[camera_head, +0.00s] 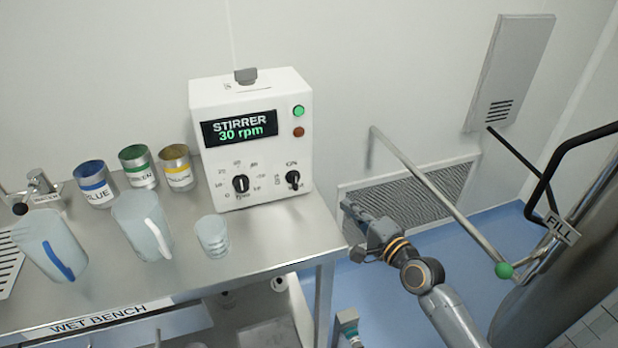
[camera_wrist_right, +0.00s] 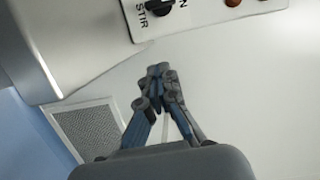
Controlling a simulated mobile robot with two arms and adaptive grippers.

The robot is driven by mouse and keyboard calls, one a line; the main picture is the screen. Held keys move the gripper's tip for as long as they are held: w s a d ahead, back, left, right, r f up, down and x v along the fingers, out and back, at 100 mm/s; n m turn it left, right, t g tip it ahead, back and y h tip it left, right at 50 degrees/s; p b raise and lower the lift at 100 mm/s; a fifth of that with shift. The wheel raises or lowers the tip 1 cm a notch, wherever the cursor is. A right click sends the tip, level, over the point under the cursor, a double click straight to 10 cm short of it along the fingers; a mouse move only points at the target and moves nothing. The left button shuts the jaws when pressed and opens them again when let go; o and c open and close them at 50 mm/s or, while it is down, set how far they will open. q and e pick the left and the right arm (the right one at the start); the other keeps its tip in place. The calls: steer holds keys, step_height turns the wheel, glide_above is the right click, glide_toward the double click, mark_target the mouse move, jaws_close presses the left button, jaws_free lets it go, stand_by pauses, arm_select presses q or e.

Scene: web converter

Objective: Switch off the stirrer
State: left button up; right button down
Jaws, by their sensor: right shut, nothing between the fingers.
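The stirrer control box (camera_head: 250,150) is white and stands at the right end of the bench against the wall. Its display (camera_head: 239,128) reads "STIRRER 30 rpm". The green lamp (camera_head: 299,111) looks lit, and the red lamp (camera_head: 298,132) below it looks dark. A black dial (camera_head: 240,184) and a smaller black switch knob (camera_head: 293,179) sit on its lower front. In the right wrist view the knob (camera_wrist_right: 158,6) is cut by the top edge. My right gripper (camera_head: 348,206) is right of the box, apart from it, shut and empty; its fingertips (camera_wrist_right: 158,70) meet below the panel.
On the wet bench (camera_head: 290,238) stand blue, green and yellow labelled cups (camera_head: 138,166), two jugs (camera_head: 143,224) and a clear beaker (camera_head: 212,236).

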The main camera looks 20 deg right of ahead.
mark_target(295, 180)
step_height(295, 180, up, 2)
steer(key=shift+a+r+t, duration=0.15)
steer(key=shift+r+t, duration=0.1)
steer(key=shift+t, duration=0.05)
steer(key=p+x, duration=0.1)
steer(key=x, duration=0.8)
steer(key=shift+w+a, duration=0.15)
steer(key=shift+w, duration=0.1)
steer(key=a+p, duration=0.2)
steer(key=a, duration=0.1)
steer(key=shift+w+a+r, duration=0.1)
steer(key=shift+w, duration=0.1)
steer(key=shift+s+a, duration=0.15)
steer(key=shift+a, duration=0.35)
